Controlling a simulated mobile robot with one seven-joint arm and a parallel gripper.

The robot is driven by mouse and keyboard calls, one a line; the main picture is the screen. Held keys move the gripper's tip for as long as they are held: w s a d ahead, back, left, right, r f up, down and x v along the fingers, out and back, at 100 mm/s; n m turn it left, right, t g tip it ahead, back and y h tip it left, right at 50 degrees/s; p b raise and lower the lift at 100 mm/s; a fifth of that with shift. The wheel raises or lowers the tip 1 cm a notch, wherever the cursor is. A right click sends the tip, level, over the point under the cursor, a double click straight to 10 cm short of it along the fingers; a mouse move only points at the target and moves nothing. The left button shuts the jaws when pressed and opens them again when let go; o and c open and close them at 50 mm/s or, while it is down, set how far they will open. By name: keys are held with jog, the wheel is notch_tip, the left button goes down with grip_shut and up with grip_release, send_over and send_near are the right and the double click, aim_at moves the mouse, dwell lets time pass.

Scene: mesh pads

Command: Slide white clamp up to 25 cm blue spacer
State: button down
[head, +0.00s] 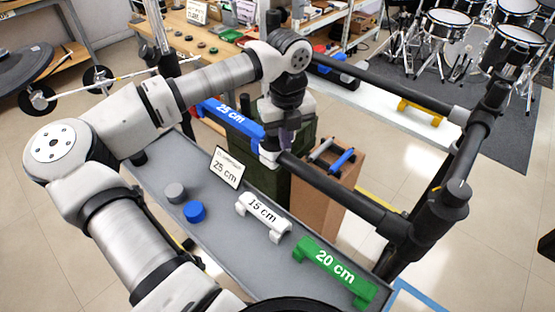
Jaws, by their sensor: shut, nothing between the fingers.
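The blue spacer (228,117), marked "25 cm", lies along the near black bar at upper centre, running from upper left to lower right. The white clamp (268,156) sits on that bar at the spacer's right end. They look touching or very close, but I cannot tell whether a gap remains. My gripper (285,138) points down beside the clamp, just above and right of it. It is shut with nothing between the fingers. Its fingertips are small and partly lost against the dark bar, and my wrist hides part of the bar behind.
A grey tray (240,265) below holds a white 15 cm spacer (263,216), a green 20 cm spacer (335,272), grey and blue caps, and a "25 cm" card (227,168). A black bar frame (390,223) rises at right. A cardboard box (318,205) stands behind the tray.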

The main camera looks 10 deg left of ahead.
dwell(0.3)
jog(key=shift+s+d+b, duration=0.5)
jog(key=shift+s+d, duration=0.25)
jog(key=shift+d, duration=0.35)
notch_tip(320, 180, up, 8)
jog(key=p, duration=0.3)
jog(key=shift+p, duration=0.4)
